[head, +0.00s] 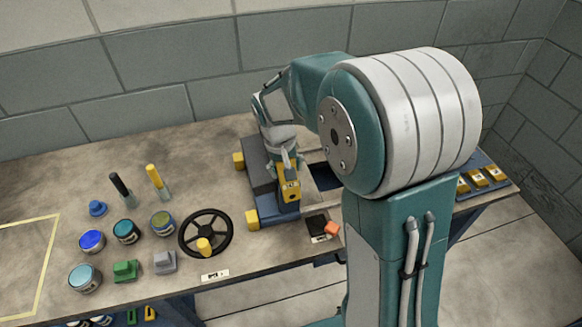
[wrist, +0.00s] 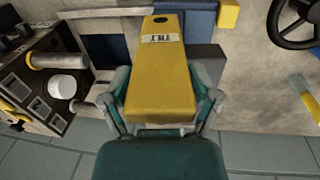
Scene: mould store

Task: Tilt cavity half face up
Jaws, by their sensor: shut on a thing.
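A yellow lever (head: 289,190) stands at the front of a dark grey block (head: 256,165) with yellow corner pieces on a blue base (head: 275,216). The block may be the cavity half; its face is largely hidden by my arm. In the wrist view the yellow lever (wrist: 160,62) fills the middle and carries a white label that seems to read TILT. My gripper (wrist: 164,98) is shut on the lever, with one finger on each side. In the head view my gripper (head: 284,164) is at the lever's top, partly hidden.
A black handwheel (head: 207,232) with a yellow knob is left of the block. Several paint cans (head: 92,241), two upright-handled tools and small green and grey blocks stand further left. A small black box (head: 318,225) with an orange piece is at the front edge.

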